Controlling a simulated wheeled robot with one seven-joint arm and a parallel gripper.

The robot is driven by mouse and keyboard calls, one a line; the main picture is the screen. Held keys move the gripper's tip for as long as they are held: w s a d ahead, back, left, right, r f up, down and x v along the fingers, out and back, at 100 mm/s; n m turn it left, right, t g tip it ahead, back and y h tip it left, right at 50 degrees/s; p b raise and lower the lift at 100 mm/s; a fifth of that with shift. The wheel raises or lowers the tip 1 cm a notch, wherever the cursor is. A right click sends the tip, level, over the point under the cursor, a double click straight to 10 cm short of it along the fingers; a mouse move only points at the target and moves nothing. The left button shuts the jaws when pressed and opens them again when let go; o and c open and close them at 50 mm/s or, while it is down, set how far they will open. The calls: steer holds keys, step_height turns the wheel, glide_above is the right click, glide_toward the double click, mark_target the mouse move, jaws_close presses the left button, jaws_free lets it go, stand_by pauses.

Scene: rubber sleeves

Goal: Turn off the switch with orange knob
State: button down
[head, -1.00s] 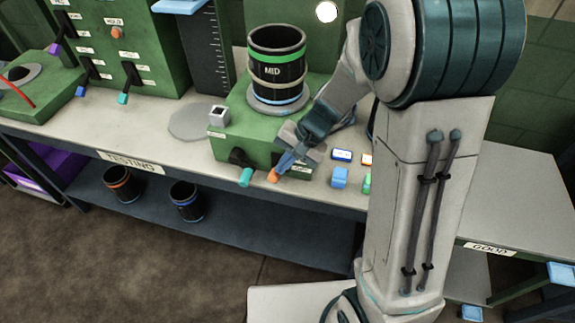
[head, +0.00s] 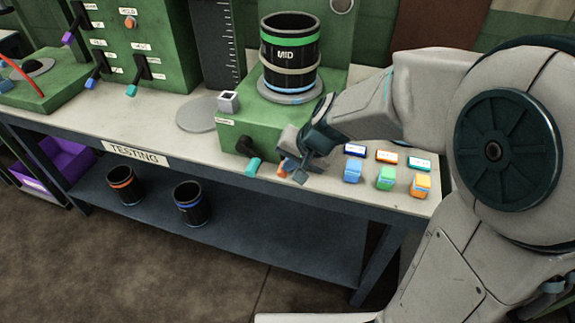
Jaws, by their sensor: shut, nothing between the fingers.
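The orange knob (head: 283,169) sits low at the front of the green testing box (head: 228,138). It is partly covered by my gripper, and the lever behind it is hidden. A teal knob (head: 253,167) on a dark lever (head: 244,147) is just to its left. My gripper (head: 298,174) is shut and empty, with its fingertips just right of the orange knob. I cannot tell whether they touch it. A round lamp (head: 341,5) on the green panel behind looks dark.
A black cylinder marked MID (head: 287,62) stands on the box. Small coloured blocks (head: 386,178) sit right of my gripper on the bench. Two dark cups (head: 190,203) stand on the lower shelf. Green panels with more knobs stand at the left.

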steer(key=shift+d+r+p, duration=0.1)
steer(key=shift+r+p, duration=0.65)
steer(key=shift+r, duration=0.1)
steer(key=s+p+v, duration=0.1)
steer(key=p+v, duration=0.1)
steer(key=v, duration=1.1)
steer(key=shift+s+r, duration=0.15)
steer(key=shift+s, duration=0.3)
